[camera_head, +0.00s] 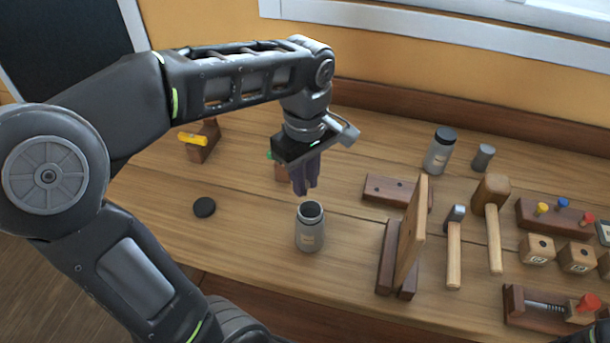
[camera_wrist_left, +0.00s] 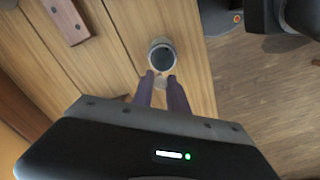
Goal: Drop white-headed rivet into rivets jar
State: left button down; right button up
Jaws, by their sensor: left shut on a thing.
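My left gripper (camera_head: 304,190) points down just above and behind the open grey jar (camera_head: 310,236), its fingers close together. In the left wrist view the left gripper's fingertips (camera_wrist_left: 161,79) are shut on a small pale piece, the white-headed rivet (camera_wrist_left: 161,83), beside the rim of the jar (camera_wrist_left: 162,54). In the head view the fingers hide the rivet. The jar stands upright with its mouth open; its label is too small to read. A round black lid (camera_head: 204,207) lies on the bench left of the jar.
A black-capped jar (camera_head: 439,151) and a grey cylinder (camera_head: 483,157) stand behind. A rack of coloured pegs (camera_head: 550,219) is far right. The bench left of the jar is mostly clear.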

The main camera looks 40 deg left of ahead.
pick_arm(q)
jog(key=shift+f+b, duration=0.65)
jog(key=shift+f, duration=0.65)
jog(key=c, duration=1.2)
grip_release()
jog(key=shift+c, duration=0.2)
